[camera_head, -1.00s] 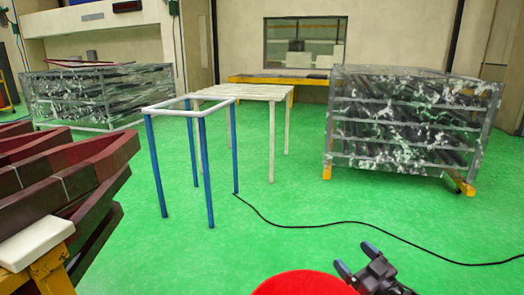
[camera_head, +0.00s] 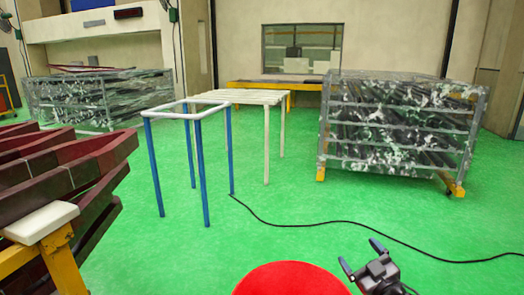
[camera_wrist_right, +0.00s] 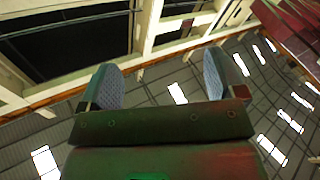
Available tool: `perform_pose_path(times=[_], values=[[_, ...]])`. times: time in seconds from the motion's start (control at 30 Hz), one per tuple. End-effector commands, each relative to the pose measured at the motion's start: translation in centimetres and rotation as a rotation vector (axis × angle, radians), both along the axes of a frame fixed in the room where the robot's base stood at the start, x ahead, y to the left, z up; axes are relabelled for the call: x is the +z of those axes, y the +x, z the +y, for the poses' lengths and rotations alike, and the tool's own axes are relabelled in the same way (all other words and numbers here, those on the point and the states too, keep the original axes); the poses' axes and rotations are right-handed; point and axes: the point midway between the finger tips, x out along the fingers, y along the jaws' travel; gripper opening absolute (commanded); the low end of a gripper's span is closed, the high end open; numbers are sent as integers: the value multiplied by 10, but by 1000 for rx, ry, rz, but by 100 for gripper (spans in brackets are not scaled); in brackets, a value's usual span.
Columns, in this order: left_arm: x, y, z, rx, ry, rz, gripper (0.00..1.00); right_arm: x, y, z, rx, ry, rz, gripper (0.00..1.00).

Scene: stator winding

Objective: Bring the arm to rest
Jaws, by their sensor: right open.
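My right gripper (camera_head: 361,256) shows at the bottom of the head view, right of the middle. Its two blue-tipped fingers are spread apart with nothing between them, above the green floor. In the right wrist view the two fingers (camera_wrist_right: 158,84) stand well apart and empty, with the ceiling lamps and large windows behind them. The gripper touches nothing that I can see. My left gripper is not in view.
A red round surface (camera_head: 292,281) is at the bottom middle. Dark red coils (camera_head: 65,180) lie at the left on a yellow support (camera_head: 62,262). A blue-legged frame (camera_head: 202,170) and a metal rack (camera_head: 398,130) stand farther back. A black cable (camera_head: 340,224) crosses the open green floor.

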Motion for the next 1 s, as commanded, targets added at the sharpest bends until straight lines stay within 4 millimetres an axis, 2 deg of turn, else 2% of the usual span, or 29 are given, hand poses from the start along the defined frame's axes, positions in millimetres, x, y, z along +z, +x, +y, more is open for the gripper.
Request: perform_pose_path(times=[0.17,0.37,0.6,1.0], values=[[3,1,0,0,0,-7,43,-9,-28,-1,-89,-22,54,89],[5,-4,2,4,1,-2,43,-40,-82,-5,-167,-27,191,89],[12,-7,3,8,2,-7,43,-85,-171,-9,-226,15,407,89],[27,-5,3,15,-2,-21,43,-136,-323,-17,-334,178,692,89]])
